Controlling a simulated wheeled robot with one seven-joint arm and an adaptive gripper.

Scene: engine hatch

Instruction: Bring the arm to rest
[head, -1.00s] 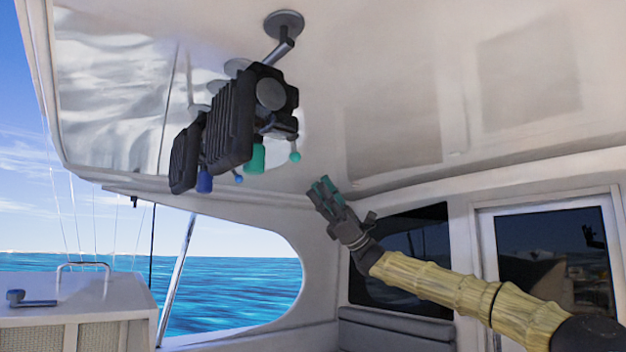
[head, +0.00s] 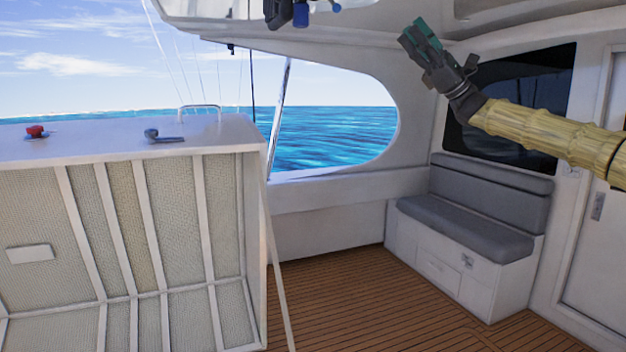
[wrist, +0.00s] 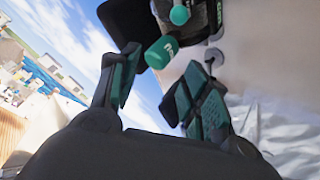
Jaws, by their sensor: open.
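My gripper (head: 420,42) is at the upper right of the head view, raised in front of the cabin wall near the ceiling. My arm reaches to it from the right edge. In the wrist view my gripper (wrist: 155,95) shows its two green-padded fingers spread apart, with nothing held between them. Beyond the fingers in the wrist view is a dark ceiling-mounted device with a green cylinder (wrist: 161,52) and a green ball knob (wrist: 180,15). The fingers look apart from them.
The raised hatch (head: 150,230) with ribbed underside fills the left, with a red knob (head: 36,131) and a handle (head: 163,136) on top. A grey cushioned bench (head: 470,225) stands at right. The wooden deck (head: 390,310) between is clear. Dark ceiling equipment (head: 278,12) shows at the top.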

